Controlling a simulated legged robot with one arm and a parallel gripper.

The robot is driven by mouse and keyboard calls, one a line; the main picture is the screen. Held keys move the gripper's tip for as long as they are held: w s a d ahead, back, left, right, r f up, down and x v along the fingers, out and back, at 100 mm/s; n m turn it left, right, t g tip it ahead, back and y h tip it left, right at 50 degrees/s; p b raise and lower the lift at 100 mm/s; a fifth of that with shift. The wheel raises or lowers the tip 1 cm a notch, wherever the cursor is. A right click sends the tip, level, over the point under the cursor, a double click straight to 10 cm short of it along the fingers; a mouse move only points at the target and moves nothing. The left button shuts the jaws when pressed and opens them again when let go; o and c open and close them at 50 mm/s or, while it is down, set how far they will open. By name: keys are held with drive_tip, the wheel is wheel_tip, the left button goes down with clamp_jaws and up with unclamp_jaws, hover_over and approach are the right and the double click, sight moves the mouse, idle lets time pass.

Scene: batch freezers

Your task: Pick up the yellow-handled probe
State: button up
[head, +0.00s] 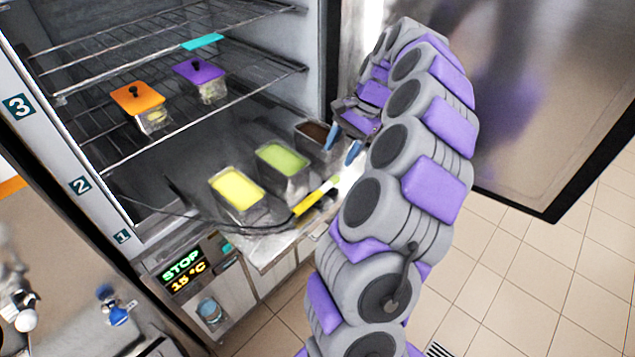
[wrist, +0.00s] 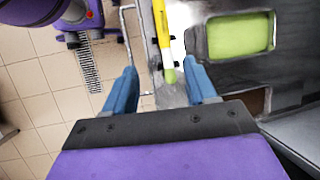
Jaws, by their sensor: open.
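The yellow-handled probe (head: 310,203) lies along the front edge of the freezer's bottom shelf, with a white section and a green end. A dark cable trails left from its handle. My gripper (head: 343,144) is open and empty, its two blue fingers apart, just beyond the probe's green end in the head view. In the wrist view, the probe (wrist: 162,25) comes in from the top, and its green end appears in the gap between the fingers of my gripper (wrist: 161,78). I cannot tell the height of the fingers above it.
Tubs of yellow (head: 237,190), green (head: 282,159) and brown (head: 313,131) stand just behind the probe. Orange-lidded (head: 138,97) and purple-lidded (head: 199,71) containers sit on a wire rack above. The open freezer door (head: 530,90) stands right of my arm.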

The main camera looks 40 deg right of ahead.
drive_tip(key=b, duration=0.1)
approach(311, 198)
wheel_tip(311, 198, down, 4)
drive_tip(key=shift+f+b, duration=0.1)
drive_tip(key=shift+b, duration=0.65)
drive_tip(key=shift+a, duration=0.7)
drive_tip(key=x, duration=0.1)
drive_tip(key=b+x, duration=0.1)
drive_tip(key=x, duration=0.1)
drive_tip(key=b+x, duration=0.1)
drive_tip(key=shift+w+a, duration=0.35)
drive_tip(key=shift+a, duration=0.15)
drive_tip(key=shift+d+f, duration=0.1)
drive_tip(key=shift+f, duration=0.25)
drive_tip(key=shift+d, duration=0.35)
drive_tip(key=shift+a+r, duration=0.1)
drive_tip(key=shift+a, duration=0.35)
drive_tip(key=c, duration=0.5)
drive_tip(key=shift+d, duration=0.2)
clamp_jaws()
